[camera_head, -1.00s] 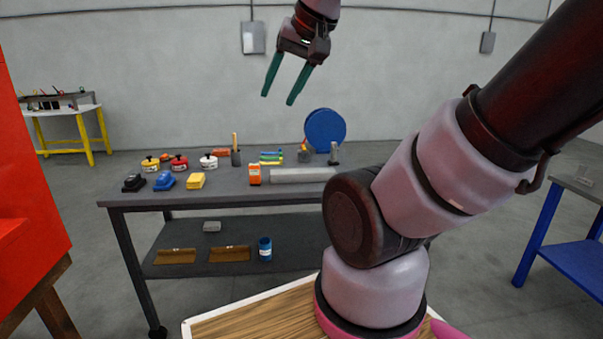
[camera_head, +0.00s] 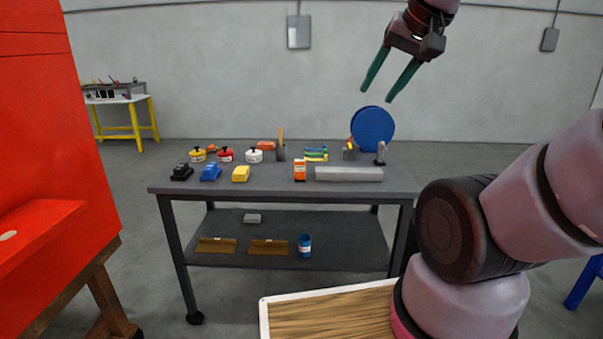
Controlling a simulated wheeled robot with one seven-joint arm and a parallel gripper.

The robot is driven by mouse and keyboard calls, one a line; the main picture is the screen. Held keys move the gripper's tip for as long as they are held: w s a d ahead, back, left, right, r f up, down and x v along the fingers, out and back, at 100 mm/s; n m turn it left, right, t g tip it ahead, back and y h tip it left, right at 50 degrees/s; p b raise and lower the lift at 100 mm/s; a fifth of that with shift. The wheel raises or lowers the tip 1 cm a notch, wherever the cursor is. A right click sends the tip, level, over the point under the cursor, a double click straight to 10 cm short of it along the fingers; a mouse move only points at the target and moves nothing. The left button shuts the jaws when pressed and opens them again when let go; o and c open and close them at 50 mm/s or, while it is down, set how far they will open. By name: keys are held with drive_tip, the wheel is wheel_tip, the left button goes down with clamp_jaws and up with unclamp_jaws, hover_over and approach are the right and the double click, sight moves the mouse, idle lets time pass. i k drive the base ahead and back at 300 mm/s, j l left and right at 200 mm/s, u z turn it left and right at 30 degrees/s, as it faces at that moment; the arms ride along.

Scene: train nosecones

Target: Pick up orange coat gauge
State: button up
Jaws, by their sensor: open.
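The orange coat gauge (camera_head: 300,170) is a small upright orange block with a pale label. It stands near the front middle of the dark grey workbench (camera_head: 270,188), just left of a long grey bar (camera_head: 348,174). My gripper (camera_head: 376,92) hangs in the air above and to the right of the gauge, with its two green fingers spread apart and nothing between them. It is well clear of the bench top.
Black, blue and yellow blocks (camera_head: 241,174) and several small tins (camera_head: 255,156) stand left of the gauge. A blue disc (camera_head: 373,128) stands behind right. A red cabinet (camera_head: 50,150) is at far left. The lower shelf (camera_head: 340,244) holds brown pieces and a blue can.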

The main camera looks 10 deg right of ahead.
sight(300, 165)
drive_tip(key=u, duration=3.6)
drive_tip(key=z, duration=3.6)
drive_tip(key=i+l+z, duration=0.15)
drive_tip(key=i, duration=0.25)
drive_tip(key=i+l+z, duration=0.15)
drive_tip(key=i+l, duration=0.15)
drive_tip(key=i+l+z, duration=0.15)
drive_tip(key=i, duration=0.35)
